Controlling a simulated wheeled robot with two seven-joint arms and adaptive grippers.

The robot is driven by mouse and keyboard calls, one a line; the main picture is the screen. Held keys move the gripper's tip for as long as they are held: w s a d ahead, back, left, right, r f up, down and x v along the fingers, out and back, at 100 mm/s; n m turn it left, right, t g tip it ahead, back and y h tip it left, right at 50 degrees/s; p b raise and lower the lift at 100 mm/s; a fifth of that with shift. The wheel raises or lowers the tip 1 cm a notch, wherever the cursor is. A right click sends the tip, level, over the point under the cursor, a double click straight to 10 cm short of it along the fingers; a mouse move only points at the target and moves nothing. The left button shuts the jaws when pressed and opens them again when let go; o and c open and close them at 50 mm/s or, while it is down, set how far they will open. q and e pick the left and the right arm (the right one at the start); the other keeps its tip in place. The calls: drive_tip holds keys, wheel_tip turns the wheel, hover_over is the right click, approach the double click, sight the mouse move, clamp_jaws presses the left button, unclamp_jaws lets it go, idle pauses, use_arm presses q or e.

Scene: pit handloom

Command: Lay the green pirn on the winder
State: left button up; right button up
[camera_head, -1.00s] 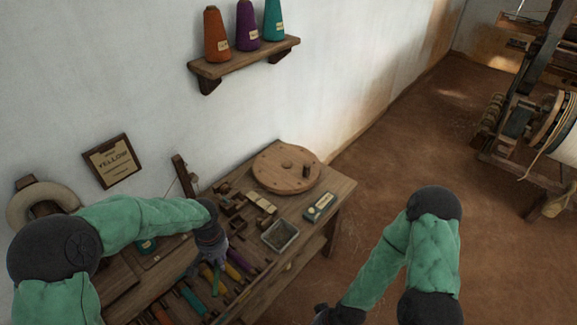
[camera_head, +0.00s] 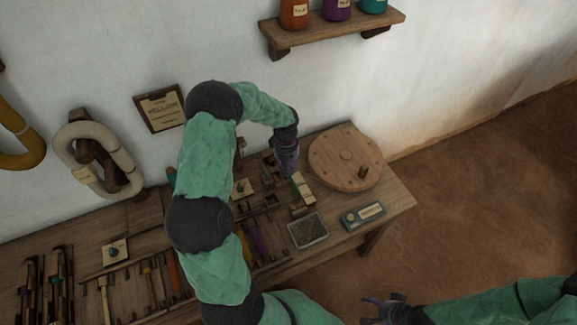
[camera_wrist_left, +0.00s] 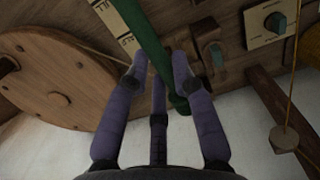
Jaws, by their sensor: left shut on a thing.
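In the left wrist view the green pirn (camera_wrist_left: 150,40) is a long green rod running between my left gripper's purple fingers (camera_wrist_left: 160,68). The left gripper is shut on it. In the head view this gripper (camera_head: 287,168) points down over the back of the bench, beside the wheel, and mostly hides the pirn. The winder's round wooden wheel (camera_head: 345,150) with a dark peg lies to the right; its wooden blocks (camera_wrist_left: 210,55) show close to the pirn in the wrist view. I cannot tell whether pirn and blocks touch. My right gripper (camera_head: 384,309) is off the bench's front, its fingers unclear.
A metal tray (camera_head: 308,230) and a small labelled box (camera_head: 362,216) stand at the bench's front right. A cream marked strip (camera_head: 303,188) lies by the left gripper. Several pirns and tools fill the bench's left. A shelf (camera_head: 332,35) with cones hangs above.

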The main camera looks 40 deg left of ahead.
use_arm(q)
drive_tip(key=shift+f+b, duration=3.05)
drive_tip(key=shift+f, duration=1.6)
drive_tip(key=o, duration=1.3)
drive_tip(key=shift+w, duration=0.1)
drive_tip(key=shift+r, duration=0.2)
drive_tip(key=shift+r+p, duration=2.65)
drive_tip(key=shift+r, duration=1.25)
drive_tip(key=shift+f, duration=0.1)
